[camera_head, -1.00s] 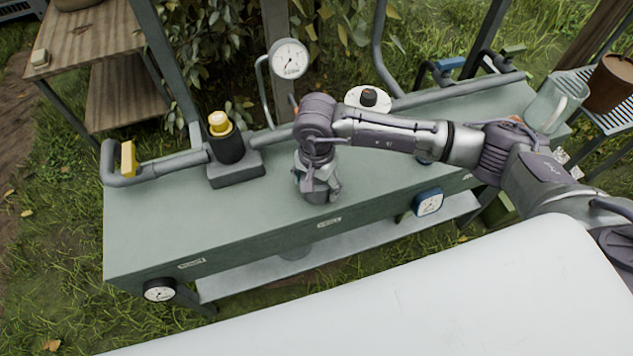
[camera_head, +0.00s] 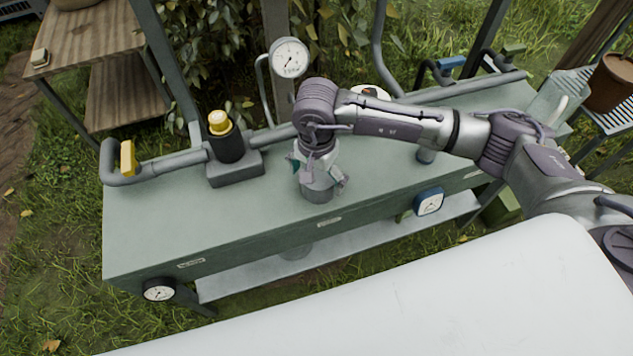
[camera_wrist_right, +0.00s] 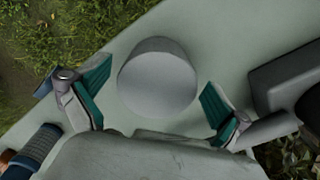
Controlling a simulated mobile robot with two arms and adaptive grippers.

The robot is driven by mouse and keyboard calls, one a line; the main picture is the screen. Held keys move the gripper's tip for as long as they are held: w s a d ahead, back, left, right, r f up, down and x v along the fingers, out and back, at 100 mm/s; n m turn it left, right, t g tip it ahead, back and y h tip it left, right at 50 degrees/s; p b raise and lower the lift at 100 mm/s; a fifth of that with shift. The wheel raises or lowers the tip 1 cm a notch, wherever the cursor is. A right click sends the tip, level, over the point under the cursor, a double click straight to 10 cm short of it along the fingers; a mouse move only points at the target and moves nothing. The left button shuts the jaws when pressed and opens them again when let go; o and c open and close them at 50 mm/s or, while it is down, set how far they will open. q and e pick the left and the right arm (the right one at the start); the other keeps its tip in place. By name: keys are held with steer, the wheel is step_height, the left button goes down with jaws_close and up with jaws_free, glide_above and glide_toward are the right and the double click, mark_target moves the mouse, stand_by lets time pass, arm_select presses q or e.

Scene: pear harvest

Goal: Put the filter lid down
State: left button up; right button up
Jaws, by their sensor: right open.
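The filter lid (camera_head: 318,193) is a short, round grey piece on the green bench top (camera_head: 150,225), near its front edge. In the right wrist view the lid (camera_wrist_right: 157,82) shows as a plain grey disc with a smooth side. My right gripper (camera_head: 320,178) is directly above the lid and points down. Its two teal-padded fingers are spread on either side of the lid, with a gap on both sides. My left gripper is not in view.
A black filter housing with a yellow cap (camera_head: 222,140) stands on the pipe left of my gripper. A pressure gauge (camera_head: 290,57) rises behind. A blue-framed gauge (camera_head: 429,202) hangs at the bench front. The bench's left end is clear.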

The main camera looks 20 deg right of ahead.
mark_target(317, 178)
step_height(317, 178, up, 9)
steer(key=shift+r+b, duration=0.15)
steer(key=shift+b, duration=0.4)
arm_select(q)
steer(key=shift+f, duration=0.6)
